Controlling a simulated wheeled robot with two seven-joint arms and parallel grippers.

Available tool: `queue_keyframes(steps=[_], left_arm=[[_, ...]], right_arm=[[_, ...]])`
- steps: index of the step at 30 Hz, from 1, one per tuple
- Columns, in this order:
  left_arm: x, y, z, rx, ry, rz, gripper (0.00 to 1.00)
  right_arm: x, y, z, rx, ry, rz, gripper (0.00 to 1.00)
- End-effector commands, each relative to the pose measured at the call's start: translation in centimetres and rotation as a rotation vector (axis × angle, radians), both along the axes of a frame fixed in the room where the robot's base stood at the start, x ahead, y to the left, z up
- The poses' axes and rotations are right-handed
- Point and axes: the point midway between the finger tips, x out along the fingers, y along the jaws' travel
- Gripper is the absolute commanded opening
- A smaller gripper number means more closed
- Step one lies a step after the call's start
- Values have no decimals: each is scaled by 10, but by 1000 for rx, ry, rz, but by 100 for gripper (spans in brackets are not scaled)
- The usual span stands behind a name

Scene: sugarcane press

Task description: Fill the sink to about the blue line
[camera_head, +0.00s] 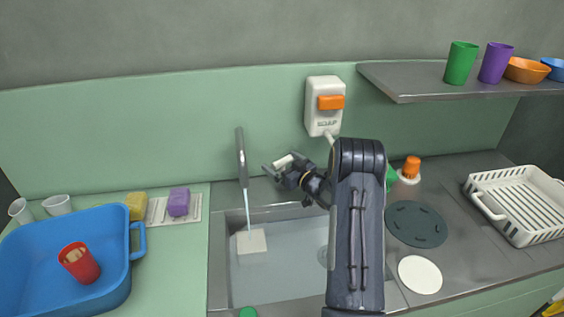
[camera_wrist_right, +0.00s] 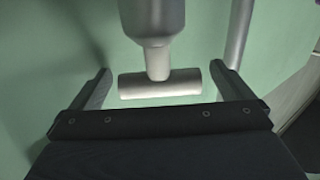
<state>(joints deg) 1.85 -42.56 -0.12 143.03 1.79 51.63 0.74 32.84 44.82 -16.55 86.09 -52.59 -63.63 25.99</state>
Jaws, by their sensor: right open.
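The sink (camera_head: 280,290) is a grey basin in the counter, partly hidden by my right arm. A thin stream of water (camera_head: 247,205) falls from the grey faucet (camera_head: 241,155) into it. I cannot make out a blue line or the water level. A pale square block (camera_head: 251,241) is in the sink under the stream. The tap's light T-shaped handle (camera_head: 284,161) is right of the spout. It also shows in the right wrist view (camera_wrist_right: 160,84). My right gripper (camera_head: 280,167) is open, with its fingers on either side of the handle's crossbar, gaps showing at both ends. My left gripper is out of view.
A wall dispenser (camera_head: 324,105) and a grey shelf (camera_head: 420,84) with cups and bowls are above. A blue tub (camera_head: 65,250) holding a red cup (camera_head: 79,263) is at left. A white rack (camera_head: 520,200) and an orange-capped bottle (camera_head: 411,168) are at right.

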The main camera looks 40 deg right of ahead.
Motion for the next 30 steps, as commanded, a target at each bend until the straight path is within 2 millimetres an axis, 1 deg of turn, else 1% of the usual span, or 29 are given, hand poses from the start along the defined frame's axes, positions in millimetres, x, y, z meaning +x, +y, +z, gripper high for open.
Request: queue_keyframes(steps=[8, 12, 15, 19, 23, 26, 30], left_arm=[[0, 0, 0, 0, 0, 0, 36], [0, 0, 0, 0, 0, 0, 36], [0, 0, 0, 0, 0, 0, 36], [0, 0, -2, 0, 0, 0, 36], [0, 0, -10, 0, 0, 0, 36], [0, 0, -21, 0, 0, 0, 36], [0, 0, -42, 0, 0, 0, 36]], right_arm=[[2, 0, 0, 1, 0, 0, 100], [2, 0, 0, 0, 0, 0, 82], [2, 0, 0, 0, 0, 0, 70], [2, 1, -1, 1, 0, -5, 70], [2, 1, -2, 0, -1, -33, 70], [2, 1, -4, 1, -2, -77, 70], [2, 2, -7, 4, -3, -162, 70]])
